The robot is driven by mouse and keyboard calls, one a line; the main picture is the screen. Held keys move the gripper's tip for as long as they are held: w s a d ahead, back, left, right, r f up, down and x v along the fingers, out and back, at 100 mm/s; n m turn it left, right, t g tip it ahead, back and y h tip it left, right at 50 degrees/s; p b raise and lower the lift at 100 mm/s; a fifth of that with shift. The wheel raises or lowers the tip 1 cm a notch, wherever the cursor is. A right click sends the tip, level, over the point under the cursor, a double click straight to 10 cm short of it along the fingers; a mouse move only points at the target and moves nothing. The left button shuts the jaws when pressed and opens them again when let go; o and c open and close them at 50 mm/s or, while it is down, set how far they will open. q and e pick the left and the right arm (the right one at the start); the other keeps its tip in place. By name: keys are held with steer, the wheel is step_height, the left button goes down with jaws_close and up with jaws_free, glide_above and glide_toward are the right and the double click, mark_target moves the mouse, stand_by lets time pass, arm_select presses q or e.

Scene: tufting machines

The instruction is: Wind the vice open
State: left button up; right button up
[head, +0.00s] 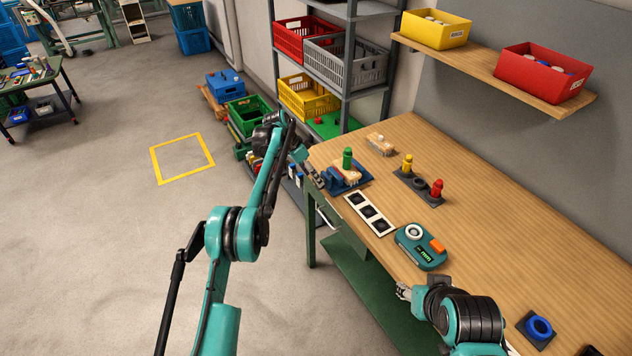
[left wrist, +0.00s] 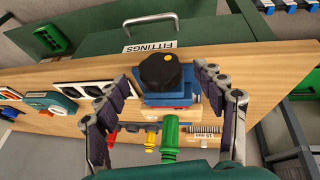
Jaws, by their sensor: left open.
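The blue vice (head: 349,180) stands at the near left edge of the wooden bench. A wooden block with a green peg (head: 347,158) shows at it; I cannot tell how tightly the jaws hold the block. In the left wrist view the vice (left wrist: 168,99) has a black knob (left wrist: 160,70) with a yellow dot, on the side towards the bench edge. My left gripper (head: 311,172) is open, its fingers on either side of the knob in the left wrist view (left wrist: 164,76), with gaps visible. My right gripper (head: 404,290) is low at the bench's front edge; its fingers are too small to read.
A white tray with dark sockets (head: 370,213) and a teal device with a dial (head: 420,246) lie right of the vice. Yellow (head: 407,165) and red (head: 436,188) pegs stand behind. A drawer labelled FITTINGS (left wrist: 190,40) lies below the bench edge. Shelving with crates (head: 345,62) stands behind.

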arm_select(q)
steer(key=v, duration=0.8)
steer(key=shift+r, duration=0.15)
steer(key=shift+a, duration=0.1)
